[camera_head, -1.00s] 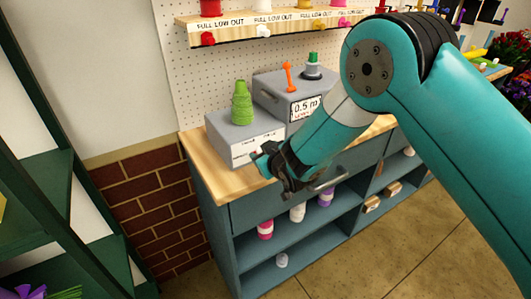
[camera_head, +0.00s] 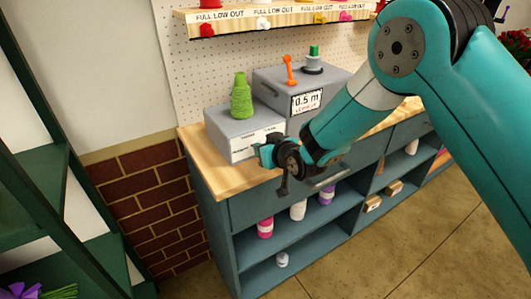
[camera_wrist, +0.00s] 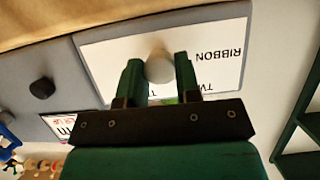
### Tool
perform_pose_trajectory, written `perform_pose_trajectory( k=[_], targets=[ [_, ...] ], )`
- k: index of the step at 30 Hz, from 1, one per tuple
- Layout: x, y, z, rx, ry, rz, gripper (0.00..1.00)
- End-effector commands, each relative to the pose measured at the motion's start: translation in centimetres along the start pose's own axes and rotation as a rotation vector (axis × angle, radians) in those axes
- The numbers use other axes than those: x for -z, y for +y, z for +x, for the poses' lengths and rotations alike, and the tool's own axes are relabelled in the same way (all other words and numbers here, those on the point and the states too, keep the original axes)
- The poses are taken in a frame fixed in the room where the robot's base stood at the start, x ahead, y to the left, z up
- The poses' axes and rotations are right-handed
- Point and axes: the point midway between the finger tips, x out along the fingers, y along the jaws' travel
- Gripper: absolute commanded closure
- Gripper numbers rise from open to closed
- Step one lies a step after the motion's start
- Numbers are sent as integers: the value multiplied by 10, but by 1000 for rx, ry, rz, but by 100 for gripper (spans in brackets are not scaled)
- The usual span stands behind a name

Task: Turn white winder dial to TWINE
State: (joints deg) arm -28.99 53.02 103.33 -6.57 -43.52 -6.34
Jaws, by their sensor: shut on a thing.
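The white winder dial (camera_wrist: 159,67) is on the white label panel (camera_wrist: 215,52) of a grey winder box (camera_head: 228,121). In the wrist view the panel reads "RIBBON" and a partly covered word starting "TW", both upside down. My gripper (camera_wrist: 159,72) has one green finger on each side of the dial and is shut on it. The dial's pointer mark cannot be made out. In the head view my gripper (camera_head: 265,152) is at the lower front of the winder box and hides the dial.
A green twine cone (camera_head: 241,97) stands on the winder box. Beside it is a larger grey box (camera_head: 297,85) with a "0.5 m" display and an orange lever (camera_head: 290,69). Both stand on a wooden counter (camera_head: 205,178). A dark knob (camera_wrist: 42,88) shows in the wrist view.

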Motion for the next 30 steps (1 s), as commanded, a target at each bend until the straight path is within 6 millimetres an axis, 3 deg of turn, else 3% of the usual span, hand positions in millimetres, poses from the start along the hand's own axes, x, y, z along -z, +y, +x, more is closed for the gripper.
perform_pose_trajectory(
  k=[18, 30],
  targets=[
    [-4, 6, 2, 209, 5, 512, 93],
    [-3, 7, 1, 283, 4, 692, 93]
  ],
)
